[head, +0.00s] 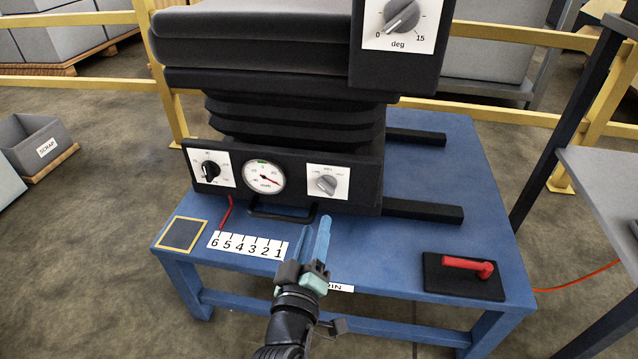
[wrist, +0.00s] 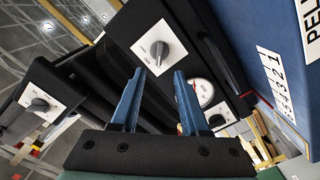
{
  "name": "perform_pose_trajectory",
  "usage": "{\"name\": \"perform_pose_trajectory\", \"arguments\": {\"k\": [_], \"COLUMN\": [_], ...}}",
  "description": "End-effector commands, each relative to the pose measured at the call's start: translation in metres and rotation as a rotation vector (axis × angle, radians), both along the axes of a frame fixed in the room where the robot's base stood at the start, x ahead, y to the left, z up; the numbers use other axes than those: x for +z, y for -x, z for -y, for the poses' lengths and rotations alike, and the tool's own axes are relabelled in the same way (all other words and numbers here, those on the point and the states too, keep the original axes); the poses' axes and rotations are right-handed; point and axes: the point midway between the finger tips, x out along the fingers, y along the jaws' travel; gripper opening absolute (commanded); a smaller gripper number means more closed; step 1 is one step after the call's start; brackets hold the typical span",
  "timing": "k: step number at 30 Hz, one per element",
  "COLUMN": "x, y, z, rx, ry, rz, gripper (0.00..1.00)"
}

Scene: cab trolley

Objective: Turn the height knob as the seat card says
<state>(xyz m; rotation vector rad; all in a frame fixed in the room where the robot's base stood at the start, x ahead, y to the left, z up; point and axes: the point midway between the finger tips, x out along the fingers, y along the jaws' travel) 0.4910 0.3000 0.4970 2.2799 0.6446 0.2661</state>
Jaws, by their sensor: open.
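The black seat unit (head: 278,141) stands on a blue trolley. Its front has a left black knob (head: 209,170), a round gauge (head: 264,177) with a red needle and green mark, and a right grey knob (head: 327,184). Another grey knob (head: 402,16) sits on the upper block, marked 0 to 15 deg. I cannot tell which one is the height knob, and I can make out no seat card. My gripper (head: 314,228) is open and empty, in front of and below the right grey knob, apart from it. The wrist view shows that knob (wrist: 159,53) beyond the fingertips.
A strip numbered 6 to 1 (head: 247,246) and a yellow-outlined square (head: 183,234) lie on the trolley top (head: 390,245). A black handle bar (head: 283,216) runs below the gauge. A red lever (head: 467,266) on a black plate lies at right. Yellow rails stand behind.

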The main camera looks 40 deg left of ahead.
Motion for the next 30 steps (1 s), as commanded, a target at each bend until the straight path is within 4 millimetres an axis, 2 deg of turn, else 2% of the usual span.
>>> {"name": "perform_pose_trajectory", "arguments": {"k": [15,22,30], "x": [0.000,0.001,0.001], "y": [-0.074,-0.089,-0.091], "z": [-0.044,-0.054,-0.056], "rx": [-0.002,-0.001,0.000], "ry": [-0.005,-0.005,-0.003], "rz": [0.001,0.000,0.000], "gripper": [0.45,0.45,0.45]}}
